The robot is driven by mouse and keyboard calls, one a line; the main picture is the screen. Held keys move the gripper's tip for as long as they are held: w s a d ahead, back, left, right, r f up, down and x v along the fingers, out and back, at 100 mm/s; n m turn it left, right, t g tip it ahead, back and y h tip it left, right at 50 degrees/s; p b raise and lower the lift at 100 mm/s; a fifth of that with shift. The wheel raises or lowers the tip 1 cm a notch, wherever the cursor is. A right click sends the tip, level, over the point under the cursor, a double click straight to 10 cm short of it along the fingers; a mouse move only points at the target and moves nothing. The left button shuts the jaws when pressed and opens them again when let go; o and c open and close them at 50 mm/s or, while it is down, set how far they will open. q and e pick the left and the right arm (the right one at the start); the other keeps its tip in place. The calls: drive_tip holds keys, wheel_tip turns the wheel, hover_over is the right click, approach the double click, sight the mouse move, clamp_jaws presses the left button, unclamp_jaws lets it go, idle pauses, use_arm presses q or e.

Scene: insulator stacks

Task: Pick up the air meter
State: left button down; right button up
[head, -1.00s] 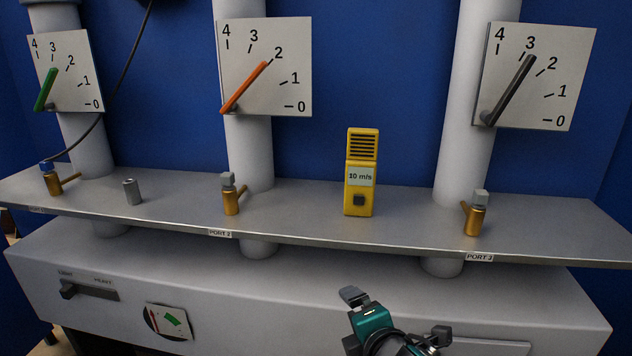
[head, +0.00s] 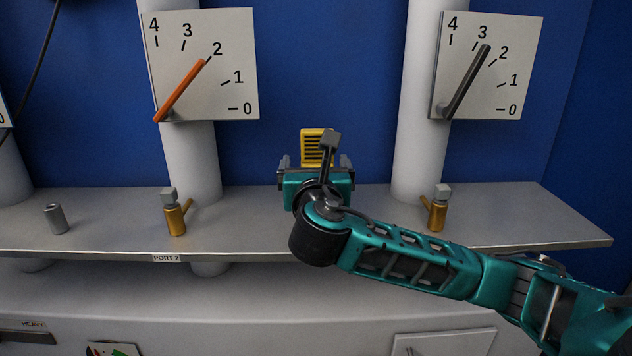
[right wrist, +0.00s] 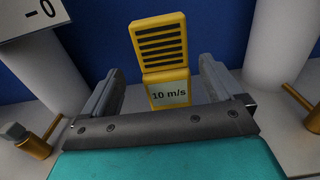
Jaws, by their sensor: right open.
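The yellow air meter (head: 313,143) stands upright on the grey shelf. In the head view only its slotted top shows; my right gripper hides the rest. The right wrist view shows the meter (right wrist: 160,48) with its "10 m/s" display, its lower part hidden behind my gripper's body. My right gripper (head: 316,165) is open in front of the meter. In the right wrist view the two fingers (right wrist: 163,80) are on either side of the meter, with gaps on both sides. My left gripper is not in view.
The shelf (head: 110,225) carries a brass valve (head: 175,215) at Port 2, another brass valve (head: 438,212) on the right, and a small grey cylinder (head: 56,219). White pipes with gauge boards (head: 225,85) rise behind. The shelf is clear between the valves apart from the meter.

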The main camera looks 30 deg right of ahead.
sight(318, 155)
drive_tip(key=x, duration=0.6)
drive_tip(key=shift+w+d+r, duration=0.15)
drive_tip(key=shift+d+r, duration=0.1)
drive_tip(key=shift+d, duration=0.1)
drive_tip(key=c, duration=1.5)
drive_tip(key=shift+c, duration=1.1)
drive_tip(key=shift+r, duration=0.1)
